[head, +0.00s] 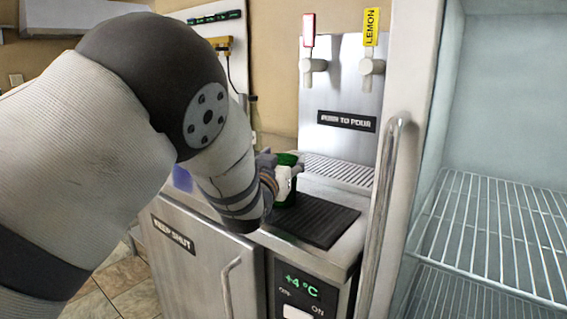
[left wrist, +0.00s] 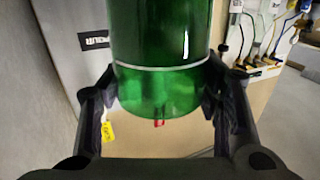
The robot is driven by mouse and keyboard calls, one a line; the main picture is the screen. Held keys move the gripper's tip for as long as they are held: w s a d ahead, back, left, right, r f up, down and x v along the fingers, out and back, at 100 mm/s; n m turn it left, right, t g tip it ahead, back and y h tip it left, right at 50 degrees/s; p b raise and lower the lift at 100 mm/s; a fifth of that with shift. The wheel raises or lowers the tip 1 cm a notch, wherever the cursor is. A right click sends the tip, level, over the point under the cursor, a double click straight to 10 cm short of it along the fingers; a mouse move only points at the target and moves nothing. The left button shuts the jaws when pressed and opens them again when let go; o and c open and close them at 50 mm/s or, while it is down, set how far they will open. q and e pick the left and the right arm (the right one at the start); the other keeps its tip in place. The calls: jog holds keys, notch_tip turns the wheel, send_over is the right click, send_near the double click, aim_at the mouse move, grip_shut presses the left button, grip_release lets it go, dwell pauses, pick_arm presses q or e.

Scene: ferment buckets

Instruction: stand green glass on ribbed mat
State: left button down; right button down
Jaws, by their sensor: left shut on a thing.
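The green glass (head: 290,160) is in my left gripper (head: 284,182), over the back left part of the dark ribbed mat (head: 318,222). The gripper and wrist hide part of the glass. I cannot tell whether its base touches the mat. In the left wrist view the green glass (left wrist: 165,45) fills the top middle, with a pale line around it, and the fingers of my left gripper (left wrist: 160,100) close on it from both sides. My right gripper is in neither view.
A steel dispenser (head: 345,95) with two taps and a slotted drip grate (head: 338,171) stands behind the mat. An open fridge with wire shelves (head: 500,225) and a tall door handle (head: 388,200) is on the right. The mat's front right part is clear.

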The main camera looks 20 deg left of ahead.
pick_arm(q)
jog(key=shift+r, duration=0.2)
jog(key=shift+f, duration=0.15)
jog(key=c, duration=0.5)
grip_release()
jog(key=shift+f, duration=0.1)
jog(key=shift+r, duration=0.2)
jog(key=s+p, duration=0.2)
jog(key=s, duration=1)
jog(key=shift+d, duration=0.2)
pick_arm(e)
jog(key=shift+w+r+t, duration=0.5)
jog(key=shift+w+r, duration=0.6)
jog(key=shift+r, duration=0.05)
pick_arm(q)
jog(key=shift+f, duration=0.1)
